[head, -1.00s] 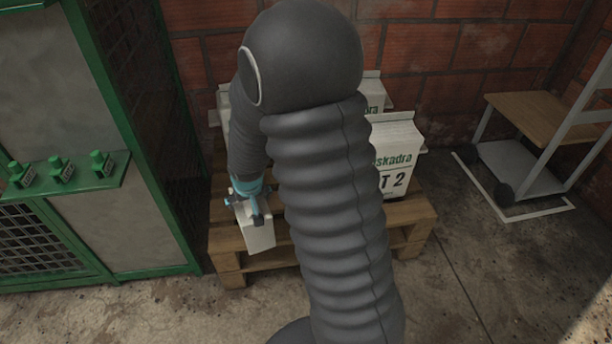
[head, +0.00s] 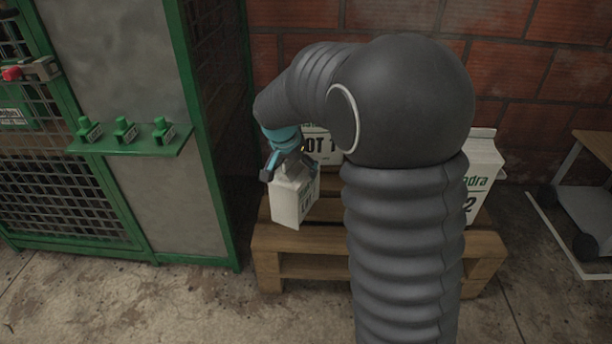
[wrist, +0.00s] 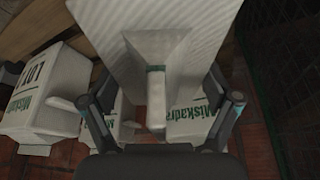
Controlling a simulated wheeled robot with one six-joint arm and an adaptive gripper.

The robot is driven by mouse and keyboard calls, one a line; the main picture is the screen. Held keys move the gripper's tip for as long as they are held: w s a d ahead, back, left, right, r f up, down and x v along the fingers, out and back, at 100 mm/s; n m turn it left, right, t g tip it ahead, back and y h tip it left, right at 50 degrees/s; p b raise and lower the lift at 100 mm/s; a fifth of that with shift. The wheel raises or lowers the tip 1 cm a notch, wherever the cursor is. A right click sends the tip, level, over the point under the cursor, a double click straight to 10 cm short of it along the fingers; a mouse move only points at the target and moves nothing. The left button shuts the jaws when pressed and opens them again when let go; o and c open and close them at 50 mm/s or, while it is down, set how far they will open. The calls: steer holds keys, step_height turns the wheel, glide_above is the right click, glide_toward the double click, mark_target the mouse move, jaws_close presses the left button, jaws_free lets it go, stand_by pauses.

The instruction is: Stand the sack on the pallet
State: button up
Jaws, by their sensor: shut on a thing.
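My gripper (head: 283,163) is shut on the top fold of a white sack (head: 291,203) with green lettering. The held sack hangs slightly tilted over the front left corner of the wooden pallet (head: 380,242). Whether its bottom touches the boards I cannot tell. In the wrist view the held sack (wrist: 120,25) fills the top middle, its folded top between the fingers (wrist: 158,105).
A LOT 1 sack (head: 328,148) stands behind the held sack, and a LOT 2 sack (head: 482,180) stands at the pallet's right. My arm hides the pallet's middle. A green-framed cabinet (head: 140,215) is at left, a trolley (head: 590,205) at right.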

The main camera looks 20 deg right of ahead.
steer(key=w+d+f, duration=0.1)
steer(key=w+f, duration=0.8)
steer(key=shift+f+b, duration=0.15)
steer(key=shift+b, duration=0.2)
steer(key=shift+d+f, duration=0.1)
steer(key=o, duration=1.6)
steer(key=shift+c, duration=0.2)
